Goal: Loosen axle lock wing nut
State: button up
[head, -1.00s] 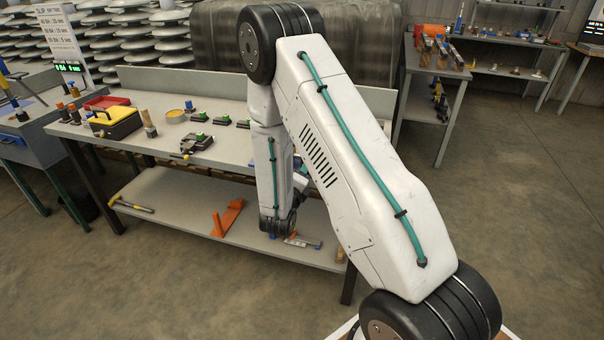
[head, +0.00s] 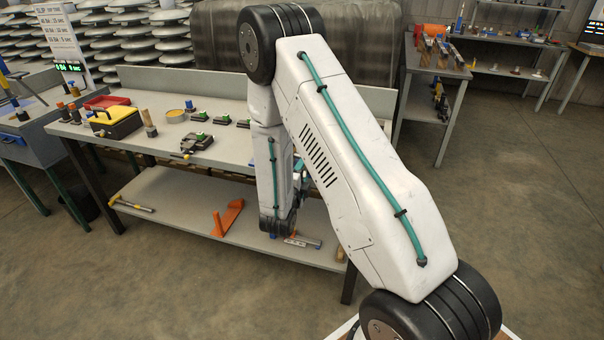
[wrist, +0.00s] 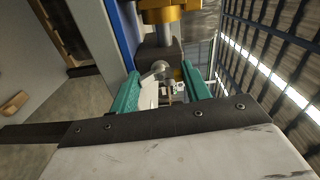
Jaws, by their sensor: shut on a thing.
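In the wrist view my gripper (wrist: 161,80) shows two teal fingers, closed around a small grey metal piece (wrist: 156,70) below a dark block (wrist: 160,52). This piece appears to be the wing nut; its wings are mostly hidden between the fingers. A brass-coloured cylinder (wrist: 162,10) sits above the dark block. In the head view my own arm covers most of the gripper and the work spot. Only a bit of teal shows beside the lower arm link, and the nut cannot be seen there.
A blue upright (wrist: 126,25) stands close left of the fingers in the wrist view. The workbench (head: 235,145) holds a yellow-topped box (head: 115,120) and several small clamps. An orange bracket (head: 228,217) and a hammer (head: 133,205) lie on its lower shelf. Floor at right is clear.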

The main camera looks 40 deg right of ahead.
jog(key=o, duration=1)
jog(key=shift+w+a, duration=0.1)
jog(key=v, duration=0.8)
